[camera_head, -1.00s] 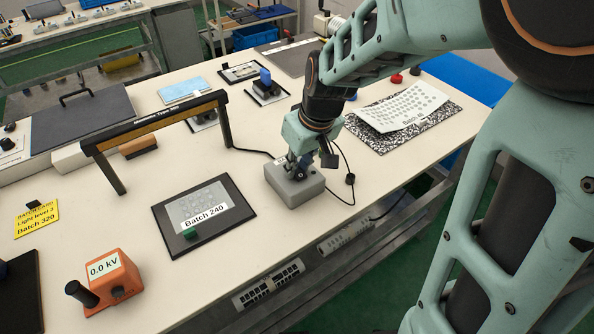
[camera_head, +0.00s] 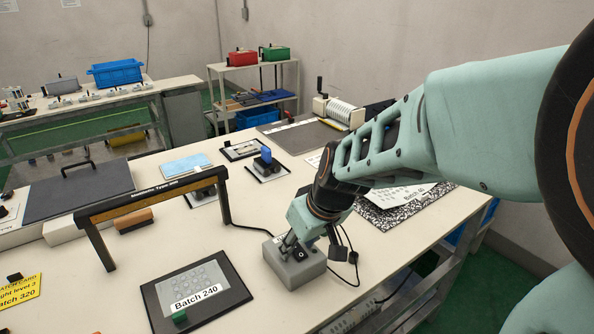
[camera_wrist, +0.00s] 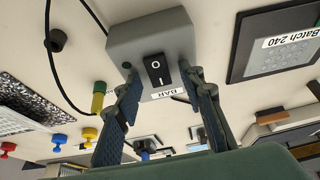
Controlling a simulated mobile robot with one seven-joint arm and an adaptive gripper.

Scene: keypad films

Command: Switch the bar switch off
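The bar switch is a grey box (camera_head: 295,262) near the table's front edge. The wrist view shows its black rocker (camera_wrist: 156,70), marked O and I, and a white BAR label (camera_wrist: 168,92). I cannot tell which side of the rocker is pressed. My gripper (camera_wrist: 166,78) is open and empty, with its blue-padded fingers on either side of the rocker. I cannot tell whether the fingertips touch the box. In the head view my gripper (camera_head: 290,243) is just above the box and hides its top. A cable runs from the box towards the black arch-shaped bar (camera_head: 152,196).
A black-framed keypad panel labelled Batch 240 (camera_head: 196,290) lies left of the box. A speckled board (camera_head: 440,196) lies to the right under my arm. A loose black cable (camera_wrist: 48,60) lies beside the box.

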